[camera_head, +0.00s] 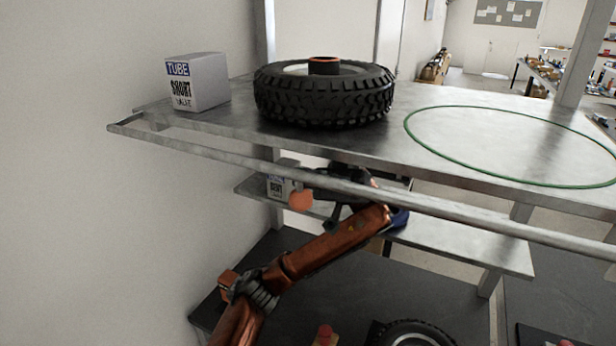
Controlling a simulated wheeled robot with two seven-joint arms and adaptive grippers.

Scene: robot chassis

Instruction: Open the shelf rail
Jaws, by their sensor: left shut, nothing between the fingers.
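The shelf rail (215,155) is a long grey metal bar along the front edge of the upper metal shelf (415,150). It stands slightly out from the shelf edge and runs from the upper left to the right edge of the picture. My left arm rises from below. Its black left gripper (318,184) is at the rail's middle, just under the shelf edge. The rail partly hides the gripper, whose fingers are shut and empty. I cannot tell whether it touches the rail. A small orange piece (300,199) shows beside it. My right gripper is out of view.
A tyre (325,100), a white tube box (198,82) and a thin green ring (430,108) lie on the upper shelf. A lower shelf (470,250) holds another box (277,187). Below is a dark surface with another tyre (415,332). A wall closes the left side.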

